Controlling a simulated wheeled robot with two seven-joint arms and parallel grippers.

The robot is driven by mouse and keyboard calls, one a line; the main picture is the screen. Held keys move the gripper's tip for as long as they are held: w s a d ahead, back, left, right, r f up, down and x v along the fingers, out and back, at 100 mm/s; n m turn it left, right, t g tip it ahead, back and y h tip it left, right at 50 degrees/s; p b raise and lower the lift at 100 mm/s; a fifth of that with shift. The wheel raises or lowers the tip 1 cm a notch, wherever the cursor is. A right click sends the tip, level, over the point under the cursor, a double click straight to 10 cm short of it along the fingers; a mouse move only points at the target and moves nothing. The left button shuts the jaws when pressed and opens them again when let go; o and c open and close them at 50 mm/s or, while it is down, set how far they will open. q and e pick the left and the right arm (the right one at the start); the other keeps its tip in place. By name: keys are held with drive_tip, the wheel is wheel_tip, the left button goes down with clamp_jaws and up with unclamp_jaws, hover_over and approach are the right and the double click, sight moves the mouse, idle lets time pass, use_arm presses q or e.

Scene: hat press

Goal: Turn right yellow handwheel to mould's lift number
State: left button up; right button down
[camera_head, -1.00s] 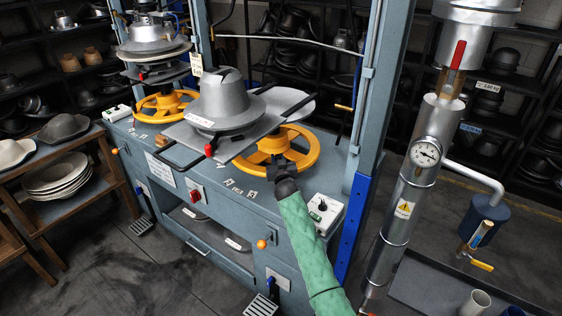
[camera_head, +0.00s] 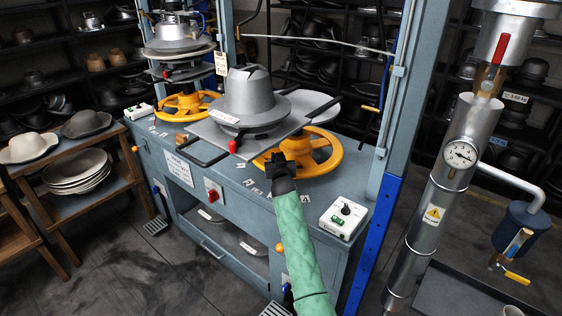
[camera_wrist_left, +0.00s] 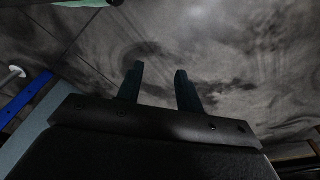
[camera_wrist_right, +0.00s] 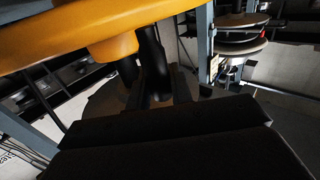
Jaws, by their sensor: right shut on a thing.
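The right yellow handwheel (camera_head: 325,163) lies flat under the press plate on the blue bench. My right gripper (camera_head: 280,163) is shut on the front left of its rim; the yellow wheel (camera_wrist_right: 85,28) fills the top of the right wrist view by the dark fingers (camera_wrist_right: 142,68). The grey hat mould (camera_head: 248,95) sits upright above the wheel, with a white tag (camera_head: 225,117) too small to read. White marks (camera_head: 258,187) run along the bench front, partly hidden by my arm. My left gripper (camera_wrist_left: 160,85) is open and empty above the floor.
A second yellow handwheel (camera_head: 187,105) stands at the left press station. A white switch box (camera_head: 343,217) sits to the right of my right arm. A blue post (camera_head: 378,240) and a steel pipe with a gauge (camera_head: 460,154) stand farther right.

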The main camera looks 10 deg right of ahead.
use_arm(q)
drive_tip(key=shift+r, duration=0.1)
use_arm(e)
drive_tip(key=shift+a, duration=0.1)
drive_tip(key=c, duration=1.3)
unclamp_jaws()
drive_tip(key=shift+s, duration=0.1)
drive_tip(key=shift+s+f, duration=0.15)
drive_tip(key=shift+s, duration=0.1)
use_arm(q)
wheel_tip(320, 180, up, 7)
drive_tip(key=w+d+b, duration=0.1)
drive_tip(key=b, duration=0.1)
drive_tip(key=shift+w+d, duration=0.25)
drive_tip(key=shift+d, duration=0.05)
use_arm(e)
drive_tip(key=shift+s+a, duration=0.25)
drive_tip(key=shift+s, duration=1.5)
drive_tip(key=shift+s+a, duration=0.2)
drive_tip(key=shift+s, duration=1.55)
use_arm(q)
drive_tip(key=shift+r, duration=0.1)
